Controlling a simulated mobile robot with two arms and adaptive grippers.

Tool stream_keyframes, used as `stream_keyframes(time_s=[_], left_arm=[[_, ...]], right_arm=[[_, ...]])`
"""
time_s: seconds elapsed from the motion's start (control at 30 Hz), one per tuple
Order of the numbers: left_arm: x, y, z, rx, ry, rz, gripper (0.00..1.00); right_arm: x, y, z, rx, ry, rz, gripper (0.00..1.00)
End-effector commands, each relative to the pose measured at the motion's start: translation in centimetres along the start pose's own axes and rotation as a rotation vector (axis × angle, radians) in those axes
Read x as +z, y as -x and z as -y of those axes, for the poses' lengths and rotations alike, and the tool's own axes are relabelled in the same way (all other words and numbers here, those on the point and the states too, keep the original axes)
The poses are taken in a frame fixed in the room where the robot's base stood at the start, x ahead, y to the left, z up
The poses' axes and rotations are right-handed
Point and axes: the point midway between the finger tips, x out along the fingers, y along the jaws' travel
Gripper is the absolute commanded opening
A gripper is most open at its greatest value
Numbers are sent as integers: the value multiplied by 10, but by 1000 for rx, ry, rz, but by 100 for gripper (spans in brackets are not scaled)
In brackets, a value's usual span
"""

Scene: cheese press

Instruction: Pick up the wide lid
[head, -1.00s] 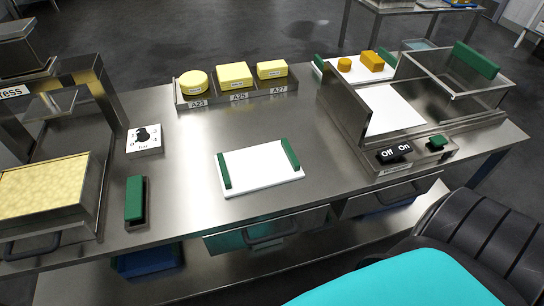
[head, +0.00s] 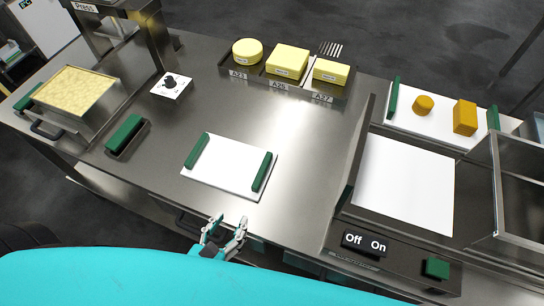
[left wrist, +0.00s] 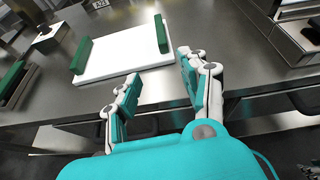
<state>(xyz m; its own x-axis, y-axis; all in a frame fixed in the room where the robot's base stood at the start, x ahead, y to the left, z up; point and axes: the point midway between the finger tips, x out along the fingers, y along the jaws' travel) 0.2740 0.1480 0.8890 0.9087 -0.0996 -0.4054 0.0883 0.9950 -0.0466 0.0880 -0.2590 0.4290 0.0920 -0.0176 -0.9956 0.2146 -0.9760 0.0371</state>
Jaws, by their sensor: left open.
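A white rectangular plate (head: 232,168) with a green handle bar along each of its two short sides lies flat on the steel table; it is the thing that best fits the wide lid, though nothing labels it. My left gripper (head: 229,221) is open and empty at the table's front edge, just in front of the plate and apart from it. In the left wrist view the plate (left wrist: 122,52) lies beyond the open fingers (left wrist: 160,66), with its handles at left and right.
A dark block with a green handle (head: 126,132) and a dial box (head: 171,86) stand left of the plate. The press and a cheese-filled tray (head: 108,100) are farther left. A cheese rack (head: 262,86) is behind. A machine with an Off/On switch (head: 365,244) stands right.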

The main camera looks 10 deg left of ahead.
Motion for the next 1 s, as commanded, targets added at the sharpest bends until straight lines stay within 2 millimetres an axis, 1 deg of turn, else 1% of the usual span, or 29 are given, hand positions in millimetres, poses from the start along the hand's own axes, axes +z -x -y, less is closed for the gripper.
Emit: stream_keyframes(time_s=[0.03,0.1,0.17,0.27,0.4,0.6,0.7,0.87,1.0], left_arm=[[9,3,0,1,-31,12,44],[15,2,0,3,-55,24,44],[18,-4,0,3,-61,27,44],[20,-20,0,2,-63,30,44],[21,-51,0,3,-59,29,44],[20,-93,0,4,-56,26,44],[20,-107,0,4,-56,26,44],[19,-118,0,3,-54,24,44],[25,-131,1,4,-53,25,44]], right_arm=[[-2,1,10,-13,-1,-2,40],[-3,3,19,-23,-1,-4,40],[-4,6,23,-28,-1,-5,40],[-6,13,27,-34,-1,-6,40],[-5,22,31,-38,-3,-4,40],[-5,29,28,-35,-3,-3,40],[-4,31,22,-28,-4,-2,40],[-3,32,15,-19,-6,-1,40],[-4,39,14,-19,-5,-2,40]])
